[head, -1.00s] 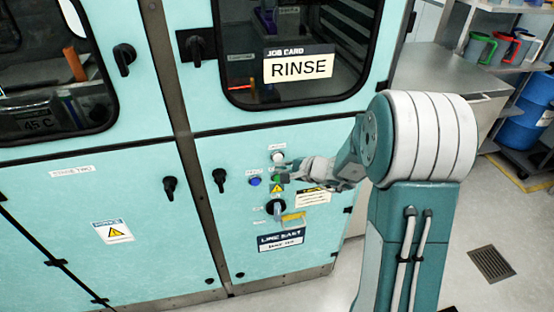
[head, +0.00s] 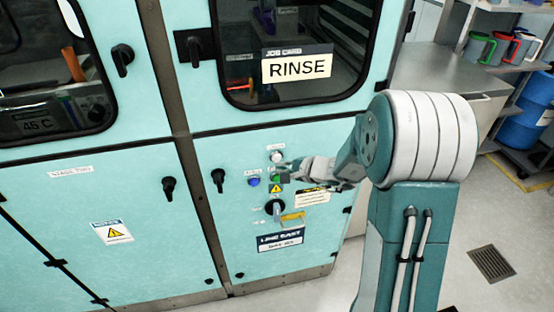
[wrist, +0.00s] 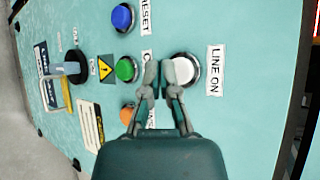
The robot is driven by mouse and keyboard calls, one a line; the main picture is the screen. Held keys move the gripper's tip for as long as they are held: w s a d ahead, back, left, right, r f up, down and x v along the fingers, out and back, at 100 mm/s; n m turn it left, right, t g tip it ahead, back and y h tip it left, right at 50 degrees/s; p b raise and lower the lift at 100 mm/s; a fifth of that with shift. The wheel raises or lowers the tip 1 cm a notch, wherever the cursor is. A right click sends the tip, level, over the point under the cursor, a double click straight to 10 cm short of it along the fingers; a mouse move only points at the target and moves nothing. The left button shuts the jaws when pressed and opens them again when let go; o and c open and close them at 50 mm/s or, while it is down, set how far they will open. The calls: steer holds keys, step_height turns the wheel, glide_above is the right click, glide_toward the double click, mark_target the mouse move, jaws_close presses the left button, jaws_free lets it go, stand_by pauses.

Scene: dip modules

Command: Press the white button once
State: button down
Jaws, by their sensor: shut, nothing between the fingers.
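The white button (wrist: 184,70) is round with a dark ring, beside a "LINE ON" label (wrist: 214,70) in the wrist view. In the head view the white button (head: 277,156) is at the top of the control group on the teal cabinet. My gripper (wrist: 161,66) is shut and empty. Its fingertips overlap the button's edge in the wrist view; I cannot tell whether they touch it. In the head view my gripper (head: 284,170) is at the panel, just below the white button.
A green button (wrist: 126,69), a blue button (wrist: 122,18) and an orange button (wrist: 127,114) sit close by. A black rotary switch (wrist: 72,68) with a yellow bracket (wrist: 66,97) is farther left. The cabinet has protruding black handles (head: 218,178).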

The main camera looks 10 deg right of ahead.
steer(key=shift+w, duration=0.1)
steer(key=shift+w, duration=0.3)
steer(key=shift+w, duration=0.45)
stand_by(0.8)
steer(key=shift+s, duration=0.85)
steer(key=shift+s, duration=2.55)
